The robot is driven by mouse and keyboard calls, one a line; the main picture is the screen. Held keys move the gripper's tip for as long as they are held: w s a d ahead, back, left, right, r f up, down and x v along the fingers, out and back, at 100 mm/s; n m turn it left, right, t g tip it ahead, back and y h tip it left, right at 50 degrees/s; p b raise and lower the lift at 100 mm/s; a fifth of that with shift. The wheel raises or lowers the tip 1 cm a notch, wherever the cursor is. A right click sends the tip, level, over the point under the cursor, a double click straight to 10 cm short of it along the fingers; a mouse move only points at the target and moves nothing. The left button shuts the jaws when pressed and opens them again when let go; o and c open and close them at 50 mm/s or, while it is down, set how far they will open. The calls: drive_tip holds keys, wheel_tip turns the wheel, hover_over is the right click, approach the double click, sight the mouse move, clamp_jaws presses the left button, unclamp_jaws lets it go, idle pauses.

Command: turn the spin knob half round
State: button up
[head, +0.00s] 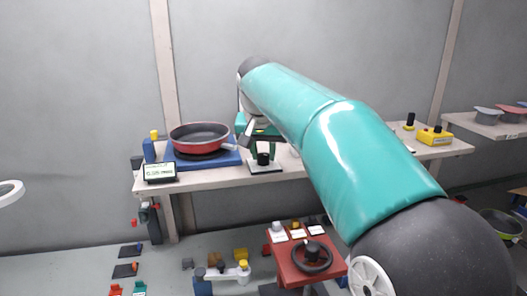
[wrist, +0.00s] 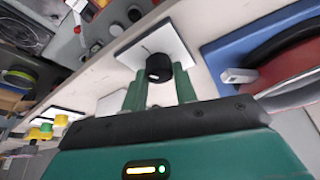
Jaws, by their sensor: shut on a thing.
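A black knob (head: 263,158) stands on a white plate (head: 253,170) near the front edge of the workbench. The wrist view shows the same knob (wrist: 158,68) on its white plate (wrist: 176,45), with a small pale mark on the side facing me. My gripper (wrist: 160,82) has its two green fingers on either side of the knob and is shut on it. In the head view my gripper (head: 262,149) is just above the plate, partly hidden by my arm. Any lettering on the plate is too small to read.
A red pan (head: 200,131) rests on a blue base (head: 178,161) to the left, with a small display (head: 160,171) beside it. A yellow box (head: 434,136) is at the bench's right. A red stand with a black handwheel (head: 312,257) is below in front.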

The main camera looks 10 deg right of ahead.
drive_tip(key=m, duration=0.2)
drive_tip(key=m+g+h, duration=0.1)
drive_tip(key=m, duration=0.2)
drive_tip(key=shift+w+a+h, duration=0.1)
drive_tip(key=shift+a+h, duration=0.05)
drive_tip(key=shift+h, duration=0.15)
drive_tip(key=shift+m, duration=0.4)
drive_tip(key=o, duration=1)
drive_tip(key=shift+c, duration=0.2)
drive_tip(key=v, duration=1.4)
drive_tip(key=shift+w, duration=0.2)
drive_tip(key=shift+s+a, duration=0.1)
